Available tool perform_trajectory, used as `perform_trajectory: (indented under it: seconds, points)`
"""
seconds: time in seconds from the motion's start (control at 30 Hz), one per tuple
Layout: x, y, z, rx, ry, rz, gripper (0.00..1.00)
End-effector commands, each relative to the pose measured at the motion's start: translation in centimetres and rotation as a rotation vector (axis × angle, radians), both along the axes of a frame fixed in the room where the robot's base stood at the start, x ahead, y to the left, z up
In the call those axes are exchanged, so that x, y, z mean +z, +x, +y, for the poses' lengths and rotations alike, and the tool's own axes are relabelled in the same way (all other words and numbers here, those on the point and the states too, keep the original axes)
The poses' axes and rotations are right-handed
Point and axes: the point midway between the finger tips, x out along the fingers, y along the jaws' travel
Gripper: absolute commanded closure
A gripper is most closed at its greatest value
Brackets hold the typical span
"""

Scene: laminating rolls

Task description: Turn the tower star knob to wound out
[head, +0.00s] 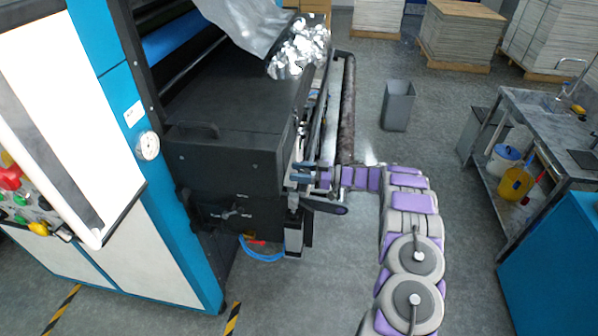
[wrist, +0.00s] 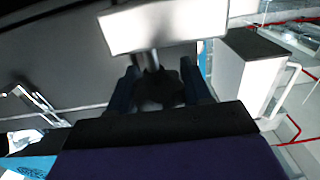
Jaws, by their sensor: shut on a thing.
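A dark knob with a lobed outline (wrist: 162,90) sits on a short stem below a bright plate (wrist: 150,27) in the wrist view. My gripper (wrist: 160,84) has one blue finger on each side of it and is shut on it. In the head view my gripper (head: 303,173) is at the right end of the black machine housing (head: 225,160), and the knob is too small or covered to make out there. I cannot tell from the knob how far it is turned.
A dark handle (head: 230,214) is on the machine's lower front. A pressure gauge (head: 148,146) is on the blue cabinet. A long roller (head: 347,110) runs behind my gripper. A grey bin (head: 398,105) and a metal workbench (head: 545,130) stand right, with open floor between.

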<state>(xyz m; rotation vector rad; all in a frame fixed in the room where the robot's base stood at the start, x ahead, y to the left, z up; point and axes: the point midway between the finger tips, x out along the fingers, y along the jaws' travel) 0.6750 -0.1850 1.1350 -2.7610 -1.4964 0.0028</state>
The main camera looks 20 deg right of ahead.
Motion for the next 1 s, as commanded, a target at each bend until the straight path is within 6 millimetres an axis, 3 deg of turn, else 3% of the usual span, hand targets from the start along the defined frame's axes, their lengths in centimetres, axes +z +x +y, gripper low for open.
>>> perform_trajectory:
  seconds: [0.87, 0.9, 1.0]
  points:
    - [0.32, -0.01, -0.24, 0.094, 0.000, -0.006, 0.82]
    - [0.32, -0.01, -0.25, 0.094, 0.000, -0.006, 0.50]
    - [0.31, -0.02, -0.21, 0.095, 0.000, -0.006, 0.41]
